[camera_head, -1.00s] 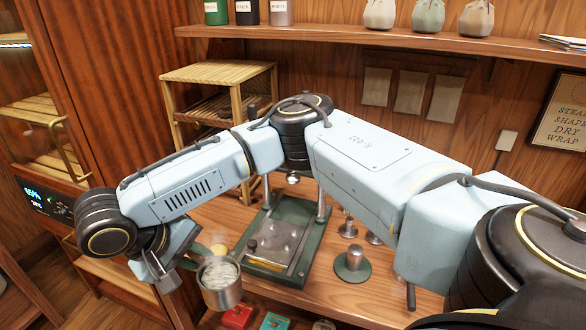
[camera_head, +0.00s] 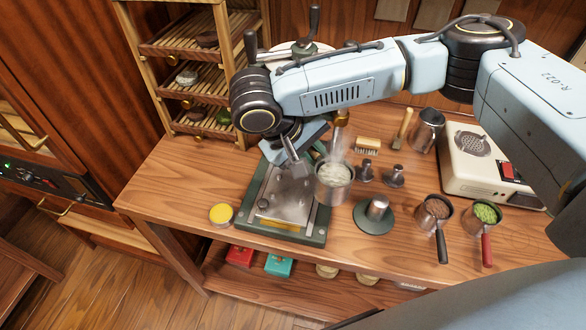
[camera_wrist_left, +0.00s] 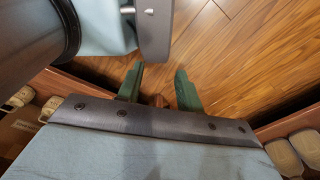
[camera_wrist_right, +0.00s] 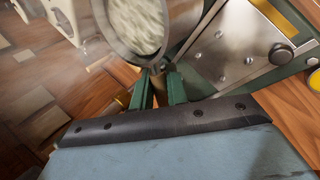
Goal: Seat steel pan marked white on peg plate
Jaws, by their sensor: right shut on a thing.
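My right gripper (camera_head: 312,164) is shut on the handle of a steel pan (camera_head: 334,182) filled with pale, steaming contents. The pan hangs roughly upright above the right edge of the press base. In the right wrist view the pan (camera_wrist_right: 112,48) is beyond the fingers (camera_wrist_right: 159,88), which hide most of the handle; I see no white marking. The peg plate (camera_head: 361,222), a round dark-green disc with an upright steel peg, sits on the table right of and nearer than the pan; its peg is bare. My left gripper (camera_wrist_left: 158,76) is open and empty above the floor.
The green press base (camera_head: 250,206) stands left of the peg plate. A pan with brown contents (camera_head: 433,213) and one with green contents (camera_head: 485,215) sit to the right. Small steel weights (camera_head: 394,177) stand behind the peg plate. A yellow-filled dish (camera_head: 221,215) is front left.

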